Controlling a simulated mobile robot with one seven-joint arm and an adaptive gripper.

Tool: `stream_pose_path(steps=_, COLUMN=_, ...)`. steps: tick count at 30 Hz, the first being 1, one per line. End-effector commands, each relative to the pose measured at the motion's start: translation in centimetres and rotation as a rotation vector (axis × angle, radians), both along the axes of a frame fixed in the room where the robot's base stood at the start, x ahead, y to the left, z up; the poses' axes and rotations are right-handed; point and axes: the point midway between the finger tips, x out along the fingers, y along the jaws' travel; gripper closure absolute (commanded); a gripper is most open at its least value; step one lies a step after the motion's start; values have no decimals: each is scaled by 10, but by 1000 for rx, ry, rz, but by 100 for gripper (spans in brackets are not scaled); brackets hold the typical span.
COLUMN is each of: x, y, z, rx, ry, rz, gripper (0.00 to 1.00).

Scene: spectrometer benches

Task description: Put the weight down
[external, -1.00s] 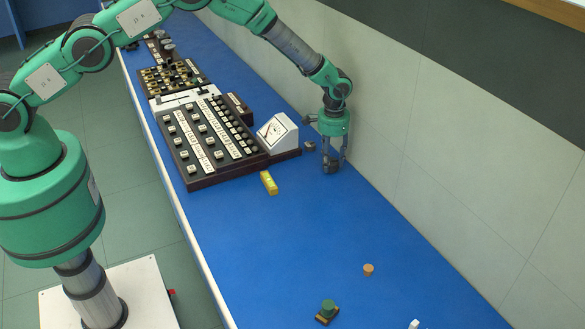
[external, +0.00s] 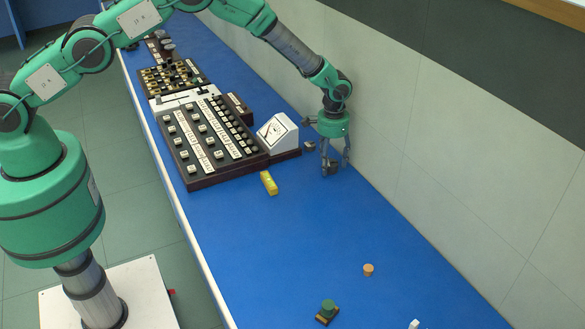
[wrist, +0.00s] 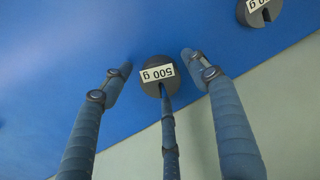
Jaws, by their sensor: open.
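A dark round weight (wrist: 152,88) with a white "500 g" label is in the middle of the wrist view, on or just above the blue bench. In the external view the weight (external: 334,168) is a small dark shape under my gripper, near the wall. My gripper (external: 336,165) is open around it. In the wrist view two fingers of my gripper (wrist: 157,67) stand apart on the left and right of the weight, with gaps, and a third finger comes up to its slotted lower edge; I cannot tell whether that finger touches it.
A second dark slotted weight (wrist: 262,10) lies at the top right of the wrist view. A white meter (external: 277,133) and a keyed panel (external: 215,150) stand left of my gripper. A yellow block (external: 269,183), an orange cork (external: 368,270) and a green-topped piece (external: 327,310) are nearer. The wall is close behind.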

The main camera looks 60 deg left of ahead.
Motion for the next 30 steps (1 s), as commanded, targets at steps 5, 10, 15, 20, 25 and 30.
stream_pose_path(steps=5, x=1, y=0, z=7, rx=0, ry=-1, rz=0, gripper=40)
stream_pose_path(steps=10, x=0, y=0, z=22, rx=0, ry=-1, rz=0, gripper=40)
stream_pose_path(steps=15, x=1, y=0, z=45, rx=-1, ry=-2, rz=0, gripper=40)
stream_pose_path(steps=20, x=1, y=0, z=71, rx=-1, ry=-3, rz=0, gripper=40)
stream_pose_path(steps=25, x=1, y=0, z=96, rx=0, ry=-2, rz=0, gripper=40)
stream_pose_path(steps=30, x=0, y=0, z=114, rx=0, ry=-1, rz=0, gripper=40)
